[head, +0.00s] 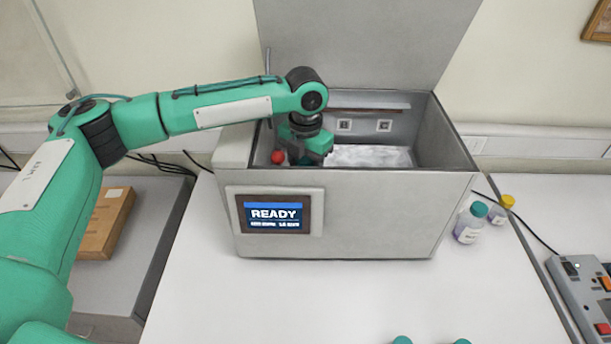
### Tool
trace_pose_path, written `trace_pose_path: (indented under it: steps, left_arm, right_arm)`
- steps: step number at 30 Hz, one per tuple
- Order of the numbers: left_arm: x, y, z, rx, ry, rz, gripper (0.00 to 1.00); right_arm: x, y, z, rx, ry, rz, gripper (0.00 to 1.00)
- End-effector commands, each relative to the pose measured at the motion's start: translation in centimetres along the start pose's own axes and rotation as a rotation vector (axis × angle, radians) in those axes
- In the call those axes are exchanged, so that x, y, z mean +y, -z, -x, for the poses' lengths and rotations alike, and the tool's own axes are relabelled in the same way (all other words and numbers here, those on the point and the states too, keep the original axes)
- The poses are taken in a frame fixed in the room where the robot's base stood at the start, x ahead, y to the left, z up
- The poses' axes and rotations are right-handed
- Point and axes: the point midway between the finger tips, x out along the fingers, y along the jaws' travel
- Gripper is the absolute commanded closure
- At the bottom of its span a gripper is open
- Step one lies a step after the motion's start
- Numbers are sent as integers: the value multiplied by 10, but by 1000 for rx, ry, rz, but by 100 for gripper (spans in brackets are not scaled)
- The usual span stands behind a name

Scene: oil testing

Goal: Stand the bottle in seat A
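My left gripper (303,153) points down inside the open grey machine (400,215), near its left inner wall. Its fingertips are hidden, so I cannot tell whether it is open or holds anything. A small round red thing (278,157) shows just left of it; I cannot tell if it is a cap or a knob. Two small square labels (344,125) (384,125) are on the inner back wall, too small to read; the seats below are hidden. A bottle with a teal cap (470,222) and one with a yellow cap (500,209) stand outside, right of the machine. My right gripper is not identifiable.
The machine's lid (365,45) stands open; its screen (275,214) reads READY. Two teal rounded tops (402,340) (460,341) show at the bottom edge, mostly cut off. A control box (585,290) is at right, a brown box (106,222) at left. The white table front is mostly clear.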

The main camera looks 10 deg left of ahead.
Motion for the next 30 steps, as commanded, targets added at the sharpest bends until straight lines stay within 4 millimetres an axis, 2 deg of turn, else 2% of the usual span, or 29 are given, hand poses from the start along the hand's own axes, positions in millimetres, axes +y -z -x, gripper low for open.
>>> trace_pose_path:
  steps: [3, 9, 12, 23, 24, 27, 30]
  left_arm:
    - [0, 0, -8, 1, 0, 0, 79]
    - [0, 0, -37, 2, 0, -1, 79]
    - [0, 0, -45, 0, 0, -1, 79]
    - [0, 0, -49, -1, 0, -1, 79]
    - [0, 0, -49, -1, 0, -1, 44]
    - [0, 0, -49, -1, 0, -1, 28]
    - [0, 0, -49, 0, 0, -1, 28]
  right_arm:
    - [3, 6, 4, 7, -3, 0, 64]
    - [3, 3, 15, 3, -3, 0, 64]
    - [2, 1, 16, 0, -2, -1, 64]
    - [1, -2, 16, -4, -1, -2, 64]
    - [1, -2, 16, -4, -1, -2, 64]
    - [-1, -2, 16, -3, 1, -2, 64]
    - [-2, -1, 16, -3, 2, -3, 64]
